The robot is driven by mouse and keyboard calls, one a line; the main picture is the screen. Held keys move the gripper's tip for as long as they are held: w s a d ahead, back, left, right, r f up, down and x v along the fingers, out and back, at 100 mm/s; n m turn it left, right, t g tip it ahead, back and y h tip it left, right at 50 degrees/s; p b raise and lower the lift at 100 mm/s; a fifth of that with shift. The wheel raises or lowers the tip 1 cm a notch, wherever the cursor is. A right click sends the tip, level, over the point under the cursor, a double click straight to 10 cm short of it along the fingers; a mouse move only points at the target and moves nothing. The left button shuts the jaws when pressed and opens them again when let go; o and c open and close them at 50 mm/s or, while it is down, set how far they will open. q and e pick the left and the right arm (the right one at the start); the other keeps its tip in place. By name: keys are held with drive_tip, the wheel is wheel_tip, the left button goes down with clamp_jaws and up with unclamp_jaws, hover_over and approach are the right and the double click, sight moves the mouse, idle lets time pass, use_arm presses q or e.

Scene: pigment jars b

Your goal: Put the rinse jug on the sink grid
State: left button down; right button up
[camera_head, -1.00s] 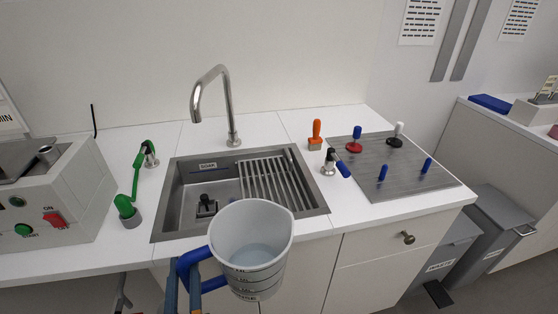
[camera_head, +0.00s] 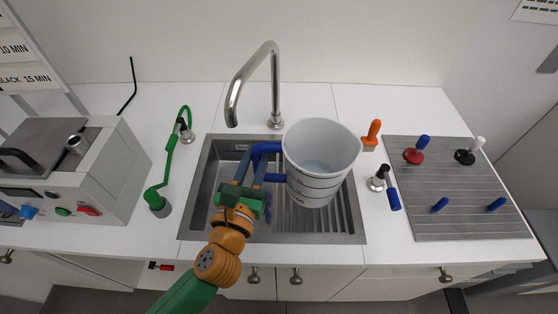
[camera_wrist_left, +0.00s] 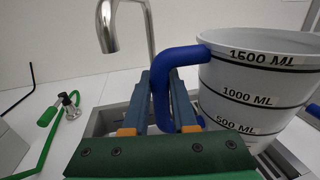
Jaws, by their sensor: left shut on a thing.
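The rinse jug (camera_head: 318,165) is a grey-white measuring jug with black volume marks and a blue handle (camera_head: 262,150). It is upright with some liquid inside, and appears held above the right part of the sink. My left gripper (camera_head: 257,172) is shut on the blue handle; the handle (camera_wrist_left: 160,95) shows between the fingers in the left wrist view, beside the jug (camera_wrist_left: 255,90). The sink grid (camera_head: 295,222) is a set of metal bars in the right part of the sink (camera_head: 208,190), partly hidden by the jug. My right gripper is not in view.
A curved faucet (camera_head: 272,85) rises behind the sink. An orange-handled tool (camera_head: 372,132) and a black-and-blue tap (camera_head: 380,180) stand right of the jug. A green hose (camera_head: 166,160) is on the left. A ridged board (camera_head: 450,190) with knobs lies at right.

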use_arm(q)
drive_tip(key=w+f+b, duration=0.4)
drive_tip(key=w+f, duration=0.3)
drive_tip(key=f, duration=0.3)
drive_tip(key=shift+d+b, duration=0.35)
drive_tip(key=shift+d, duration=0.05)
drive_tip(key=c, duration=0.7)
unclamp_jaws()
drive_tip(key=shift+s, duration=0.1)
drive_tip(key=shift+r, duration=0.1)
drive_tip(key=s, duration=0.4)
drive_tip(key=s+a+b, duration=0.1)
drive_tip(key=s, duration=0.2)
drive_tip(key=s+a, duration=0.1)
drive_tip(key=s, duration=0.3)
drive_tip(key=shift+s+a+b, duration=0.15)
drive_tip(key=shift+s+b, duration=0.2)
drive_tip(key=shift+b, duration=0.05)
